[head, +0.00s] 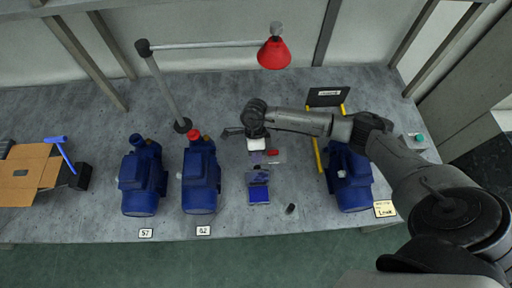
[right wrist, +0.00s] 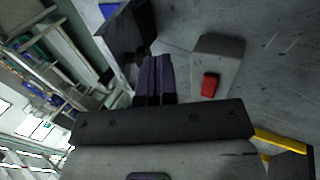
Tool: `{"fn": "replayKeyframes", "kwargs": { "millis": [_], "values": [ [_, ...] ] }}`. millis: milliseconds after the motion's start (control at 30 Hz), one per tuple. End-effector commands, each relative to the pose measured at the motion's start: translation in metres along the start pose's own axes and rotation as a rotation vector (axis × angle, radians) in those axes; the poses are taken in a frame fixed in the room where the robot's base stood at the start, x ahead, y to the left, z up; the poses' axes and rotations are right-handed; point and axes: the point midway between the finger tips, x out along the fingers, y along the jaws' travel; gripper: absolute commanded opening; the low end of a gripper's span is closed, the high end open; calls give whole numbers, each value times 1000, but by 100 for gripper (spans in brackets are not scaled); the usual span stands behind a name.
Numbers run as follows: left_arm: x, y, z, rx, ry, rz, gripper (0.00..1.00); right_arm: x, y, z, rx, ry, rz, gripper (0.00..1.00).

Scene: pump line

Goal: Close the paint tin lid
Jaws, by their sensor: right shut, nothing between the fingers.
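The paint tin is a small blue box (head: 259,195) on the middle of the bench in the head view. What looks like its lid (head: 257,177) stands raised at the tin's far edge. In the right wrist view a dark upright panel (right wrist: 124,32), probably this lid, is just beyond my fingertips, with a bit of blue (right wrist: 108,10) behind it. My right gripper (head: 257,160) is shut and empty, on the far side of the lid; its fingers also show in the right wrist view (right wrist: 154,75). I cannot tell whether they touch the lid. My left gripper is not in view.
A grey box with a red button (right wrist: 210,85) is beside my right fingers. Blue pumps stand left (head: 200,180) and right (head: 350,180). A red lamp (head: 274,53) hangs behind. A cardboard piece (head: 30,172) lies far left. A small dark cylinder (head: 291,208) is right of the tin.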

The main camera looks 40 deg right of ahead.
Motion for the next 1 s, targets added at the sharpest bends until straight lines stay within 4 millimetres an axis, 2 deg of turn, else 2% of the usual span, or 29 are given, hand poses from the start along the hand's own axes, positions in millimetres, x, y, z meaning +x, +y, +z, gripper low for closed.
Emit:
{"fn": "replayKeyframes", "kwargs": {
  "millis": [433, 1000],
  "values": [
    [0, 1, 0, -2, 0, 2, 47, 6, 0, 0, 0, -1, 0, 0],
    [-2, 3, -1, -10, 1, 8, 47, -1, 0, 0, -1, 1, -95, 0]
  ]
}}
